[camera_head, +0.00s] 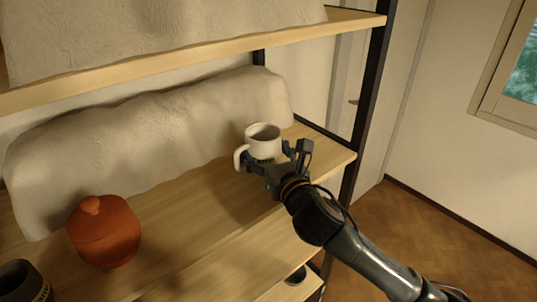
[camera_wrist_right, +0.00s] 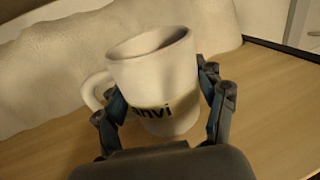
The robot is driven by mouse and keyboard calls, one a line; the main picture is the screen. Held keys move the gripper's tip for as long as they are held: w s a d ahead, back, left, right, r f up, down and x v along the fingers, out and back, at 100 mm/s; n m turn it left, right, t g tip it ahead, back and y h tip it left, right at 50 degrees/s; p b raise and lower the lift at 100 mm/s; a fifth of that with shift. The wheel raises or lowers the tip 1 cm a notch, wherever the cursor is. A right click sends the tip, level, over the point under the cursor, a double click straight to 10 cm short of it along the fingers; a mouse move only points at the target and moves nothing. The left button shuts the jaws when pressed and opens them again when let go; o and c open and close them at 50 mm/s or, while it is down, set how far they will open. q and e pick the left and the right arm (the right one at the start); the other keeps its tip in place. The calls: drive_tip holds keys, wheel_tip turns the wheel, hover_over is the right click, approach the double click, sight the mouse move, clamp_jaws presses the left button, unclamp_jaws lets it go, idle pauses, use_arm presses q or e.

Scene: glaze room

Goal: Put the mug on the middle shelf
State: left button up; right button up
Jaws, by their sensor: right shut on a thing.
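A white mug (camera_head: 263,139) with its handle to the left is between the fingers of my right gripper (camera_head: 270,163), which is shut on it. In the right wrist view, the mug (camera_wrist_right: 155,80) is upright or slightly tilted, with dark lettering low on its side, and a finger of the gripper (camera_wrist_right: 160,112) lies on each side. The mug is over the right end of the wooden middle shelf (camera_head: 190,215). I cannot tell whether its base touches the board. My left gripper is not in view.
A lidded orange-red jar (camera_head: 104,232) and a dark cup (camera_head: 22,282) stand on the shelf at left. A large pale, textured slab (camera_head: 150,140) lines the shelf's back. A black post (camera_head: 368,95) rises at the right. Bare board lies between jar and mug.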

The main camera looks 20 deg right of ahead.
sight(268, 160)
drive_tip(key=shift+d+f, duration=0.1)
drive_tip(key=shift+s, duration=0.1)
drive_tip(key=o, duration=1.3)
drive_tip(key=shift+s+a, duration=0.25)
drive_tip(key=shift+a, duration=0.1)
drive_tip(key=shift+c, duration=0.2)
drive_tip(key=shift+o, duration=0.6)
drive_tip(key=shift+s, duration=0.25)
drive_tip(key=s+b, duration=0.1)
drive_tip(key=s, duration=0.3)
drive_tip(key=shift+s+d+b, duration=0.15)
drive_tip(key=shift+s+b, duration=0.2)
drive_tip(key=shift+s, duration=0.05)
drive_tip(key=s, duration=0.4)
drive_tip(key=shift+d+r+p, duration=0.2)
drive_tip(key=shift+d+p, duration=0.05)
drive_tip(key=shift+p, duration=0.1)
use_arm(q)
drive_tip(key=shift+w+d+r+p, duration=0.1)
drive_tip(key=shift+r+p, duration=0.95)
drive_tip(key=shift+p, duration=0.25)
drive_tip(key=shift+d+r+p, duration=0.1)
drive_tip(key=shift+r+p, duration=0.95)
drive_tip(key=shift+p, duration=0.25)
use_arm(e)
drive_tip(key=shift+s+d, duration=0.1)
drive_tip(key=shift+s, duration=1.2)
